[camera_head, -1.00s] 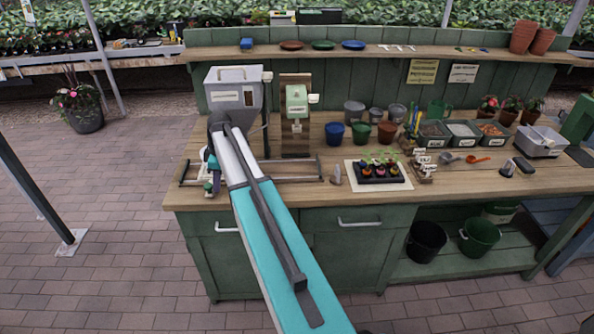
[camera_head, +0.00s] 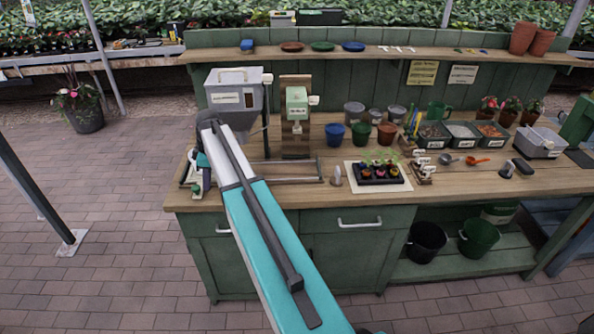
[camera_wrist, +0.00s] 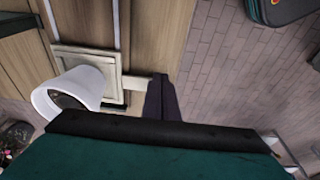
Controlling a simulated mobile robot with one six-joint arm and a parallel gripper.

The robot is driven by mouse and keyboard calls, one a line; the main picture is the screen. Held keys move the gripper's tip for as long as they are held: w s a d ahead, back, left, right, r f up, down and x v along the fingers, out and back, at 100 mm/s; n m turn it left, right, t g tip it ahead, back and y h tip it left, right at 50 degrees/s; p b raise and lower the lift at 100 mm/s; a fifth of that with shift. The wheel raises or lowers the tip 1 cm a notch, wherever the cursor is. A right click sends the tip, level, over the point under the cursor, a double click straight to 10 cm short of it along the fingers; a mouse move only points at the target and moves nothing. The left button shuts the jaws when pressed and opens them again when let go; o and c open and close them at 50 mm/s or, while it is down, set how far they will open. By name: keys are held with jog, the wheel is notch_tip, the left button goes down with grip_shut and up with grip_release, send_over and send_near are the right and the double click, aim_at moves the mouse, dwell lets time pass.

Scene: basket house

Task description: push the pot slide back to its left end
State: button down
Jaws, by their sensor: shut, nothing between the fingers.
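The pot slide shows in the wrist view as a pale square carriage (camera_wrist: 88,58) on light rails, with a white pot (camera_wrist: 68,92) on it. A pale tab (camera_wrist: 137,83) sticks out from the carriage. My gripper (camera_wrist: 163,98) is shut and empty, its dark fingers at the end of this tab, seemingly touching it. In the head view the slide's rails (camera_head: 290,180) lie along the bench's left front. My arm crosses them and hides much of the carriage and pot near the left end.
A grey hopper (camera_head: 234,95) stands behind the rails, with a green-fronted device (camera_head: 297,105) to its right. A seedling tray (camera_head: 380,172) and a small pointed grey object (camera_head: 336,176) lie right of the rails. The bench's front edge is close to my arm.

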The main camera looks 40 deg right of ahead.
jog(key=r, duration=0.1)
jog(key=r+p, duration=0.1)
jog(key=d+r, duration=0.1)
jog(key=shift+s+r, duration=0.2)
jog(key=shift+s, duration=0.1)
jog(key=shift+a, duration=0.1)
dwell(0.4)
jog(key=s+a+f+m+g+h, duration=0.1)
jog(key=s+a+f+m, duration=0.4)
jog(key=s+a+f, duration=0.55)
jog(key=s+a+f+m+h, duration=0.1)
jog(key=s+a+f+m, duration=0.4)
jog(key=s+a+f, duration=0.55)
jog(key=s+d+f+g+b, duration=0.2)
jog(key=s+f+g+b, duration=0.4)
jog(key=s+f, duration=1.9)
jog(key=s, duration=0.2)
jog(key=shift+s+d+f, duration=0.15)
jog(key=shift+s+f, duration=0.2)
jog(key=shift+f, duration=0.05)
jog(key=shift+d, duration=0.15)
